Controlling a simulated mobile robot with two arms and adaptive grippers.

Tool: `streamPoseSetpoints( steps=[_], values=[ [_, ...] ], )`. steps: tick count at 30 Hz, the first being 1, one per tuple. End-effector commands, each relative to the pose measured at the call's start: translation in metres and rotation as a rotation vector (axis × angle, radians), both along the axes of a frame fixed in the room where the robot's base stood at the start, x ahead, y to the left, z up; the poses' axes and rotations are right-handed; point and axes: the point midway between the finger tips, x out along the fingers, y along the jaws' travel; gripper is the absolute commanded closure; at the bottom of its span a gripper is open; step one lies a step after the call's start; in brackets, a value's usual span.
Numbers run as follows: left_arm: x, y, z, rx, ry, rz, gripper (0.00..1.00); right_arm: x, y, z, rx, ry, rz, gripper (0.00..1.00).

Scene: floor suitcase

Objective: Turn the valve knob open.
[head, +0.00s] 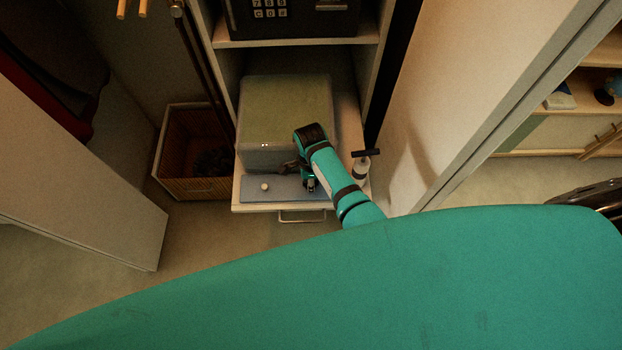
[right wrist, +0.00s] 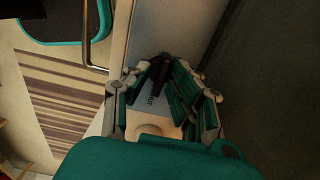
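A blue-grey panel (head: 285,189) lies on the pulled-out shelf, in front of a greenish-topped box (head: 285,105). A small pale round knob (head: 264,187) stands on its left part. My right gripper (head: 300,178) is over the panel's right part, to the right of that knob. In the right wrist view its fingers (right wrist: 155,95) are spread apart. A black bar-like part (right wrist: 157,72) shows between them; I cannot tell whether it is the valve knob or whether a finger touches it. A pale rounded part (right wrist: 152,128) is partly hidden below. My left gripper is not in view.
A white bottle with a black T-shaped top (head: 361,168) stands just right of my right arm. A wicker basket (head: 192,155) is on the floor at left. A safe with a keypad (head: 285,15) is above. Cabinet walls flank the shelf closely.

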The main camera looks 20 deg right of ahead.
Motion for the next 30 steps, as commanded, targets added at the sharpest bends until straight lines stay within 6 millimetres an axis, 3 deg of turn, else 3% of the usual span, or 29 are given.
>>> streamPoseSetpoints(
  steps=[5,20,30],
  values=[
    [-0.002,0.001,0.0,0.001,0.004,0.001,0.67,0.0,0.0,0.0,0.0,0.0,0.0,1.0],
    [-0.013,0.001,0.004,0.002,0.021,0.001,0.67,0.0,0.0,0.001,0.0,0.001,0.053,1.0],
    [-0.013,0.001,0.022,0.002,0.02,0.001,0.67,0.0,0.0,0.003,-0.001,0.001,0.299,1.0]
  ],
)
